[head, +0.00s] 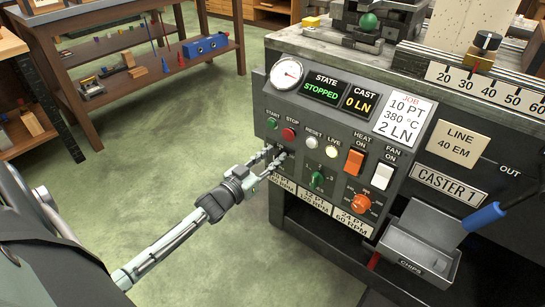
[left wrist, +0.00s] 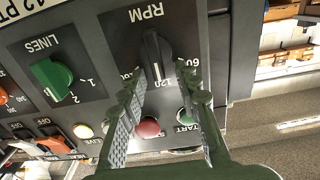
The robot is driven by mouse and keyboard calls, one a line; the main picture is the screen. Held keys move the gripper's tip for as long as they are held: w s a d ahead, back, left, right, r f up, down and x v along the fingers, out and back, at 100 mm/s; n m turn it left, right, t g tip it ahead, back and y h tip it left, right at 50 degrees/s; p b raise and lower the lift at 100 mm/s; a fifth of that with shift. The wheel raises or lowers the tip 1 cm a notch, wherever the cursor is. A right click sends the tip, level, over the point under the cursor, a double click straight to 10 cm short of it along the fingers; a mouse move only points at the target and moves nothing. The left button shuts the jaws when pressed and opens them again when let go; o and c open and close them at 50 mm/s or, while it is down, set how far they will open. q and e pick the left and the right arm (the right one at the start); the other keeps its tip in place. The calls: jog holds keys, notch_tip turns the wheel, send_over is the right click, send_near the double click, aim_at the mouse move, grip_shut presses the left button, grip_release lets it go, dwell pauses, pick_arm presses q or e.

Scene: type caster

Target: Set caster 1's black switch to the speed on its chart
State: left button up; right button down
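Caster 1's black switch (left wrist: 157,55) is a long dark knob on the grey panel, under the upside-down word RPM in the left wrist view. Speed marks, including 120 and 60, stand around it; the fingers cover part of the marks. The knob lies roughly along the line towards 120; which end points I cannot tell. My left gripper (left wrist: 163,82) is open, one finger on each side of the knob's near end; contact is unclear. In the head view, my left gripper (head: 275,158) hides the switch. The chart (head: 315,201) below shows 12 PT 120 RPM and 24 PT 60 RPM. My right gripper is out of view.
The job card (head: 404,117) reads 10 PT, 380 °C, 2 LN. The green START (head: 272,123) and red STOP (head: 289,134) buttons sit close to the fingers. The green LINES knob (head: 317,180) is beside them. The state display (head: 325,88) reads STOPPED.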

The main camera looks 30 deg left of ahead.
pick_arm(q)
jog(key=shift+w, duration=0.1)
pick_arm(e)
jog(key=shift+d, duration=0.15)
pick_arm(q)
grip_shut()
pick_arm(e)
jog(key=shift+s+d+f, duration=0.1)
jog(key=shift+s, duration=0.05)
